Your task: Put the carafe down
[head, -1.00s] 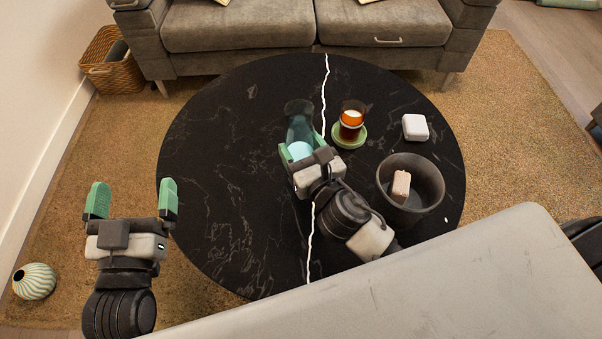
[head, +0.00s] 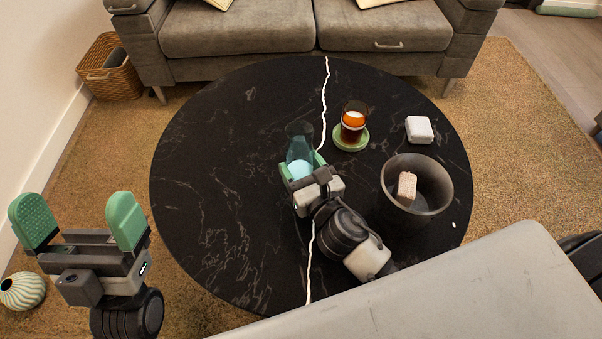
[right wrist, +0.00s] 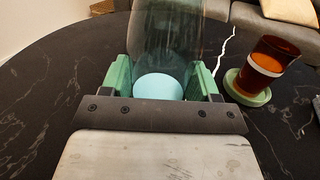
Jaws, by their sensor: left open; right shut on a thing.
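The carafe (head: 300,143) is a see-through teal glass vessel with a pale blue round part low in it. It is over the middle of the round black table (head: 215,205). My right gripper (head: 302,168) is shut on it, with a green finger on each side. In the right wrist view the carafe (right wrist: 165,35) stands between the fingers (right wrist: 160,80), its top cut off by the frame. I cannot tell whether its base touches the table. My left gripper (head: 78,222) is open and empty, left of the table.
An amber glass (head: 353,120) stands on a green coaster (head: 351,138) right of the carafe. A white box (head: 419,129) and a dark bowl (head: 440,192) holding a pinkish block (head: 406,187) are further right. The table's left half is clear.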

